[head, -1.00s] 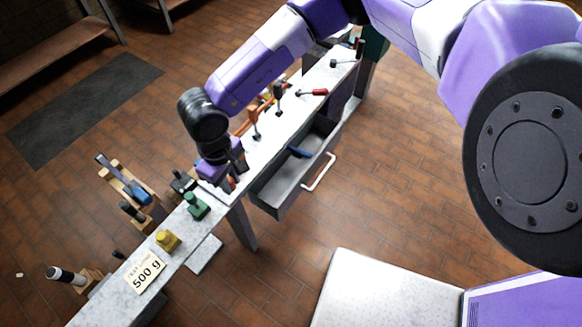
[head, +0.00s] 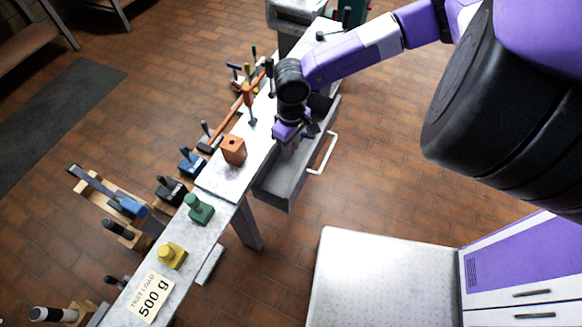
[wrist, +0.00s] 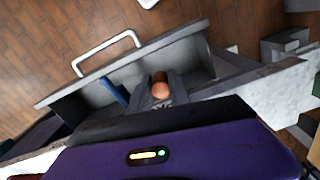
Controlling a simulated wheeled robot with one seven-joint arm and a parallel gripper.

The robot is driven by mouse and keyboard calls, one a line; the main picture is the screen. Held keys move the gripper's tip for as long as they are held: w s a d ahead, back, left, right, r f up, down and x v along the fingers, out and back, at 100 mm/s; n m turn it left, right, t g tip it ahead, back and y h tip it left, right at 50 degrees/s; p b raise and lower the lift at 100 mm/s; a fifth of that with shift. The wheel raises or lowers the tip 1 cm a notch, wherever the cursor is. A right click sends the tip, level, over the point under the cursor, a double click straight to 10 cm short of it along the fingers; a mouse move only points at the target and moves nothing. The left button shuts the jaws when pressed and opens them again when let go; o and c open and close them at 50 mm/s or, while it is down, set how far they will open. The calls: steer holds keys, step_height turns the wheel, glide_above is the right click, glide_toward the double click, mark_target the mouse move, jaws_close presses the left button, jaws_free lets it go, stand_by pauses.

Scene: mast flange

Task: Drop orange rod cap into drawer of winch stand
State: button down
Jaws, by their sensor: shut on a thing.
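The orange rod cap (wrist: 160,88) shows as a rounded orange end between my gripper's two fingers in the wrist view. My gripper (head: 297,143) is shut on it and points down over the open drawer (head: 275,195) of the winch stand. In the wrist view the drawer (wrist: 78,103) lies behind and below the fingers, with its white handle (wrist: 105,52) on the far side. A blue object (wrist: 115,92) lies in the drawer, left of the fingers. In the head view my wrist hides part of the drawer. The exact height of the cap above the drawer floor is unclear.
An orange block with a hole (head: 233,150) stands on the white bench top (head: 226,183), beside an upright orange-handled piece (head: 249,100). Green (head: 199,209) and yellow (head: 171,255) weights and a 500 g card (head: 149,296) are nearer.

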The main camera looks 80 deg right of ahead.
step_height(320, 180, down, 12)
steer(key=shift+f+b, duration=0.2)
steer(key=shift+b, duration=0.25)
steer(key=shift+f, duration=1.8)
steer(key=shift+f+b, duration=0.6)
steer(key=c, duration=1.2)
jaws_free()
steer(key=shift+c, duration=0.2)
steer(key=shift+o, duration=0.2)
step_height(320, 180, up, 13)
steer(key=p, duration=0.2)
steer(key=shift+r, duration=0.15)
steer(key=shift+s, duration=0.1)
